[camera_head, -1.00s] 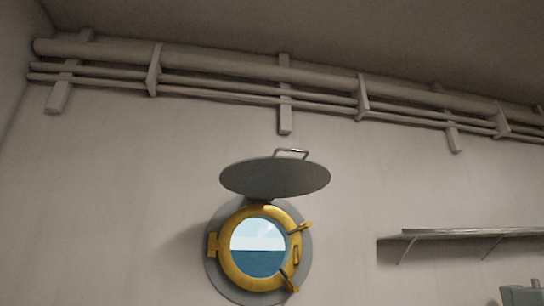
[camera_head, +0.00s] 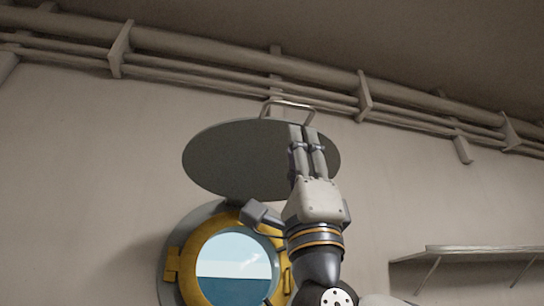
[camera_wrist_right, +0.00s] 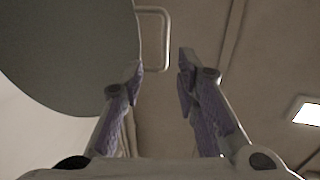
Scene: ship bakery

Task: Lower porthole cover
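The porthole cover (camera_head: 235,160) is a grey round disc, raised and tilted out above the porthole (camera_head: 182,264), which has a yellow ring and a view of sea and sky. A metal handle (camera_head: 288,104) stands at the cover's far edge. My right gripper (camera_head: 302,130) is raised in front of the cover's right part, fingers pointing up, just below the handle in the picture. In the right wrist view the fingers are apart with nothing between them; the handle (camera_wrist_right: 166,40) lies beyond the fingertips and the cover (camera_wrist_right: 65,50) is at left. My left gripper is not in view.
A wall shelf (camera_head: 470,254) is at the lower right. Pipes (camera_head: 230,52) run along the top of the wall. The wall left of the porthole is bare. A lit ceiling lamp (camera_wrist_right: 308,112) shows in the right wrist view.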

